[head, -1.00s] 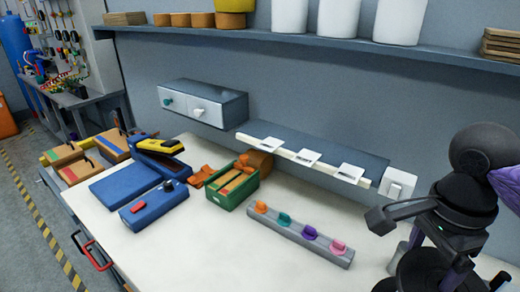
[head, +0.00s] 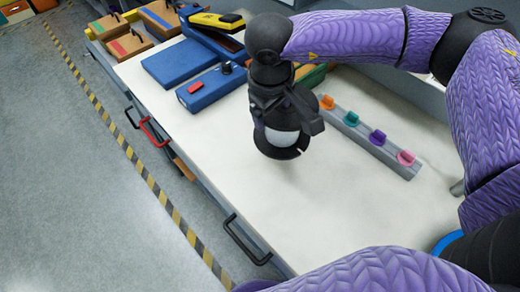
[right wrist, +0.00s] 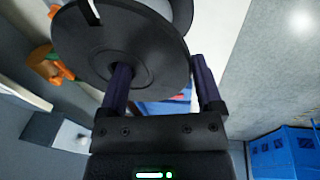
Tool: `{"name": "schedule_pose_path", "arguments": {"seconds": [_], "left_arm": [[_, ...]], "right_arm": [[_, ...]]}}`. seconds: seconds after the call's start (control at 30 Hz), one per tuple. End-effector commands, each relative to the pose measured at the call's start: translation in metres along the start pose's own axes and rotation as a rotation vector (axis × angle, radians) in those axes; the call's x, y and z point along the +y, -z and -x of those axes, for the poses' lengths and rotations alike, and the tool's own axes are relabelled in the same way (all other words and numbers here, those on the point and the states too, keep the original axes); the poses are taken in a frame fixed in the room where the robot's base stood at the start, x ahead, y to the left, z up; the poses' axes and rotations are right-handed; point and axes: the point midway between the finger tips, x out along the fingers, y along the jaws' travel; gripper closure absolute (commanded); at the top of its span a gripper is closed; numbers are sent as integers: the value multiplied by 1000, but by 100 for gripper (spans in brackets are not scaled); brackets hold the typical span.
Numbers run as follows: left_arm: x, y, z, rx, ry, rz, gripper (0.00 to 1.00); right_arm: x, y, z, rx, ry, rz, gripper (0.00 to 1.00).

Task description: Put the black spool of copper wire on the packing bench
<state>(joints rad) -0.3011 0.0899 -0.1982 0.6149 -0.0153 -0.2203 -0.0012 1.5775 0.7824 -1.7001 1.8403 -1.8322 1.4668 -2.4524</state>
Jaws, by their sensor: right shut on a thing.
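The black spool (head: 280,152) hangs below my right gripper (head: 286,108) in the head view, over the white bench top (head: 230,185). Its black flange faces down, and a pale winding shows above it; no copper colour shows. In the right wrist view the spool's round slotted flange (right wrist: 150,65) fills the upper left, with one finger against its face near the middle and the other at its right edge. My right gripper (right wrist: 162,88) is shut on the spool. I cannot tell whether the spool touches the bench. My left gripper is out of view.
A grey rail (head: 365,135) with coloured knobs lies right of the spool. Orange-brown boxes (head: 125,45) are at the far left. Bench top in front of the spool is clear; its handled front edge (head: 245,240) runs along the left.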

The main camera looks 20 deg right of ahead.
Motion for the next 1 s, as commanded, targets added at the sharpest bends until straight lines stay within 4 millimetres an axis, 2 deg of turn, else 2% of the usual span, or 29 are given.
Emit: {"name": "schedule_pose_path", "arguments": {"seconds": [0.13,0.37,0.5,0.83,0.87,0.9,0.93,1.0], "left_arm": [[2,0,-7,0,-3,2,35],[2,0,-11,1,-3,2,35],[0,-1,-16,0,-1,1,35],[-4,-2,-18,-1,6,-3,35],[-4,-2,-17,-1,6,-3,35],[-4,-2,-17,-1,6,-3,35],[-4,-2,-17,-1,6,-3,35],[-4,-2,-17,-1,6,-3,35]], "right_arm": [[-6,-5,-36,-5,0,5,100],[-12,-8,-67,-3,0,3,100],[-16,-10,-91,-3,0,2,100],[-17,-10,-95,-1,-1,1,100],[-17,-10,-95,-3,0,1,12],[-17,-10,-94,-3,0,1,4],[-17,-10,-94,-3,0,1,0],[-17,-10,-94,-3,0,1,0]]}}
